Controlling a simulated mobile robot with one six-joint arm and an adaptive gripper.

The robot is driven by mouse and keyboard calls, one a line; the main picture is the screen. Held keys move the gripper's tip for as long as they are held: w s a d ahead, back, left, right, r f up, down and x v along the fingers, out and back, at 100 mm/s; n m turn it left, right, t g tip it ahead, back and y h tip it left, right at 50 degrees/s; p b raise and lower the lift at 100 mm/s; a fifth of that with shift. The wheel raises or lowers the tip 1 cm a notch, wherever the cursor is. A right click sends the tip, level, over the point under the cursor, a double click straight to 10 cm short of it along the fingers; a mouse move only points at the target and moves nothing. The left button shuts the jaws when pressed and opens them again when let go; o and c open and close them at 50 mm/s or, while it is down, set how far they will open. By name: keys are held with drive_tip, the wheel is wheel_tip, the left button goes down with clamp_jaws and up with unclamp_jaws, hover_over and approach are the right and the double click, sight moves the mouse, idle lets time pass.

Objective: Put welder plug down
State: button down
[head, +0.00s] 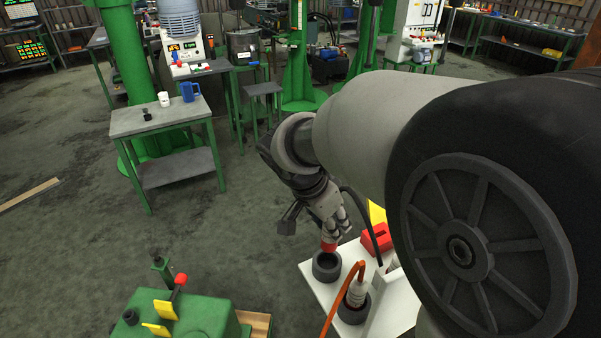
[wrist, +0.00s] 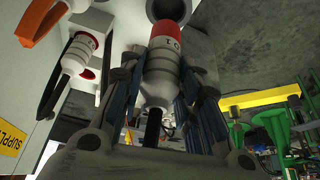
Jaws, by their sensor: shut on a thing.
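The welder plug (wrist: 162,68), white with a red end and dark lettering, is between the fingers of my gripper (wrist: 166,82) in the wrist view. A dark cable runs from its near end. In the head view my gripper (head: 331,226) points down over the white station, and the plug's red end (head: 328,246) shows just below the fingers. A dark round holder (head: 327,266) is directly under the red end; its rim (wrist: 168,6) also shows past the plug in the wrist view. I cannot tell whether the red end touches or enters the holder.
A second white plug (head: 356,293) with an orange cable (head: 336,304) stands in another dark holder close by. A red block (head: 377,240) sits behind them. A green machine (head: 195,317) stands at the lower left. A small table (head: 165,118) stands farther back, with open floor between.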

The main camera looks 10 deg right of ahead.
sight(329, 245)
wheel_tip(329, 245, down, 8)
drive_tip(key=shift+f+b, duration=0.1)
drive_tip(key=shift+b, duration=1.05)
drive_tip(key=shift+f, duration=0.1)
drive_tip(key=c, duration=1.2)
unclamp_jaws()
drive_tip(key=shift+r, duration=0.25)
drive_tip(key=p+v, duration=0.3)
drive_tip(key=v, duration=0.8)
drive_tip(key=shift+a+r, duration=0.2)
drive_tip(key=shift+r, duration=0.2)
